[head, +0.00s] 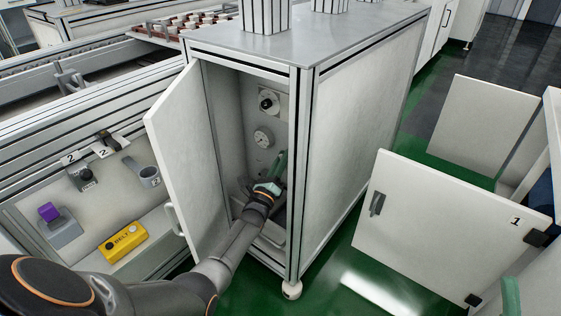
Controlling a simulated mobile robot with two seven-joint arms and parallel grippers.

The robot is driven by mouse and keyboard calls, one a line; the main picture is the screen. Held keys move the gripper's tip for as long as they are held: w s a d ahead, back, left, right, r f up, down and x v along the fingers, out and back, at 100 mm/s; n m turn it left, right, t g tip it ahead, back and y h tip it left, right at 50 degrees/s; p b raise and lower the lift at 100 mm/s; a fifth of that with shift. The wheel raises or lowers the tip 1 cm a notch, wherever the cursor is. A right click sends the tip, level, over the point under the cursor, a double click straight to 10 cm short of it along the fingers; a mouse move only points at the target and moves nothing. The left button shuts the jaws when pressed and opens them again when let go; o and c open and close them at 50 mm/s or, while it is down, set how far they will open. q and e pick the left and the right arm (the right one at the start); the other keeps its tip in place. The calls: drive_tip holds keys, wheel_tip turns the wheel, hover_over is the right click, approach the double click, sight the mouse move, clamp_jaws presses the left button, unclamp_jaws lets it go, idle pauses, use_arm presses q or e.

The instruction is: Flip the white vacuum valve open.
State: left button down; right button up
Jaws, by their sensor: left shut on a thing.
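My left gripper (277,170) reaches through the open door into the white cabinet (337,155). It is low in front of the inner back panel, below a round dial (263,137) and a black knob on a square plate (268,103). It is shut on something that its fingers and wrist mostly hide. The white vacuum valve is not clearly visible; it may be what the fingers hold, and its position cannot be read. A green piece (510,296) at the lower right edge looks like a finger of my right gripper; its opening does not show.
The cabinet door (183,160) stands open left of my forearm, close to it. The right cabinet wall bounds the opening. A white door marked 1 (440,225) stands at right.

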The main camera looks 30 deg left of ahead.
use_arm(q)
drive_tip(key=m+h, duration=0.1)
drive_tip(key=m, duration=0.1)
drive_tip(key=d+m+h, duration=0.1)
drive_tip(key=m, duration=0.2)
drive_tip(key=shift+r+t+h, duration=0.2)
drive_tip(key=shift+t+h, duration=0.1)
drive_tip(key=shift+t, duration=0.1)
drive_tip(key=shift+s+d+r+m+h, duration=0.1)
drive_tip(key=shift+d+m+h, duration=0.2)
drive_tip(key=shift+m+h, duration=0.7)
drive_tip(key=shift+d+m+h, duration=0.3)
drive_tip(key=shift+m+h, duration=0.1)
drive_tip(key=shift+m, duration=1.2)
drive_tip(key=c, duration=0.8)
unclamp_jaws()
drive_tip(key=shift+s, duration=0.1)
